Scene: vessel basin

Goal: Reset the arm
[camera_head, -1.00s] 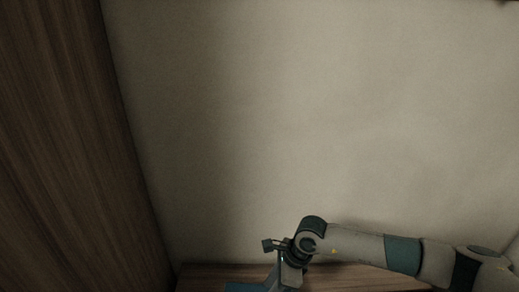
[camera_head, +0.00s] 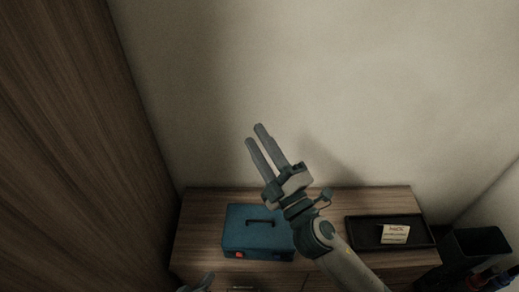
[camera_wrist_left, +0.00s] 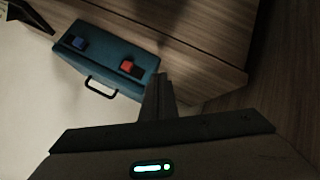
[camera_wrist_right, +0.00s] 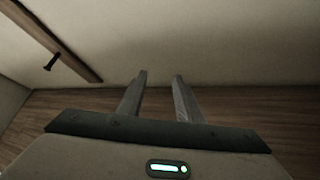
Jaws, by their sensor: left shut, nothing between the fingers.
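My right gripper (camera_head: 254,134) is raised in front of the pale wall in the head view, its arm coming in from the lower right. Its two fingers point up and left with a gap between them. In the right wrist view the fingers (camera_wrist_right: 159,84) are also apart and empty. In the left wrist view my left gripper (camera_wrist_left: 158,82) has its fingers together with nothing between them, in front of a blue box. In the head view only a small grey part at the bottom edge may belong to the left arm.
The blue box (camera_head: 235,225) with a dark handle stands on a wooden table (camera_head: 202,212), partly behind my right gripper. A black tray (camera_head: 354,236) holding a labelled card (camera_head: 395,234) lies to its right. A dark bin (camera_head: 474,243) is at far right. A wooden panel (camera_head: 60,140) stands at left.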

